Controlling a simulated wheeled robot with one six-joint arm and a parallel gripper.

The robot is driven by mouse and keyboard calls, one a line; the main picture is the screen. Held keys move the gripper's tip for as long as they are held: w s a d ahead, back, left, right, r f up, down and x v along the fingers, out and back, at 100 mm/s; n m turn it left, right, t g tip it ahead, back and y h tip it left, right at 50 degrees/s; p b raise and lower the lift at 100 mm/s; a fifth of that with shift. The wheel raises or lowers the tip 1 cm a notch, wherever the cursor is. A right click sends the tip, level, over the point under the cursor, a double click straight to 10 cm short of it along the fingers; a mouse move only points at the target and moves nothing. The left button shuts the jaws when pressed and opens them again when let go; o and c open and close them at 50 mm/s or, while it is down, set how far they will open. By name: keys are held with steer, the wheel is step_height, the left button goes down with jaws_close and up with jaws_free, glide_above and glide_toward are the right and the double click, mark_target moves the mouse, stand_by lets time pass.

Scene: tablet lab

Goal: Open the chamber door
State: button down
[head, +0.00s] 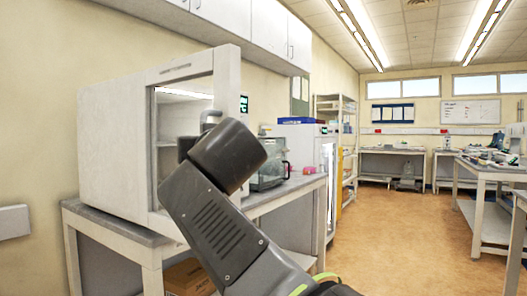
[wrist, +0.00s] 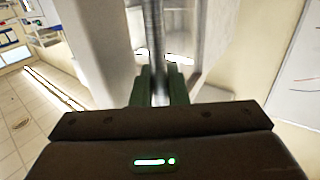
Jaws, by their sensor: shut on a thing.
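The chamber (head: 112,140) is a white box on a grey bench at the left of the head view. In the head view my dark arm hides the fingers and the lower part of the door.
The bench (head: 140,240) stands under the chamber, with a cardboard box (head: 188,277) beneath. A glass-sided device (head: 268,172) is to the right on the bench. Wall cupboards (head: 222,18) hang above. The brown floor (head: 385,235) to the right is clear.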

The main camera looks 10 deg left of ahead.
steer(key=shift+d+f, duration=0.1)
steer(key=shift+f, duration=0.1)
steer(key=c, duration=1.8)
jaws_free()
steer(key=shift+o, duration=1.4)
steer(key=shift+s+d+r, duration=0.1)
steer(key=shift+d, duration=0.15)
steer(key=shift+a, duration=0.1)
steer(key=shift+r, duration=0.1)
steer(key=shift+s, duration=0.1)
steer(key=v, duration=1.3)
steer(key=shift+s+p, duration=0.25)
steer(key=shift+p, duration=0.2)
steer(key=shift+w, duration=0.1)
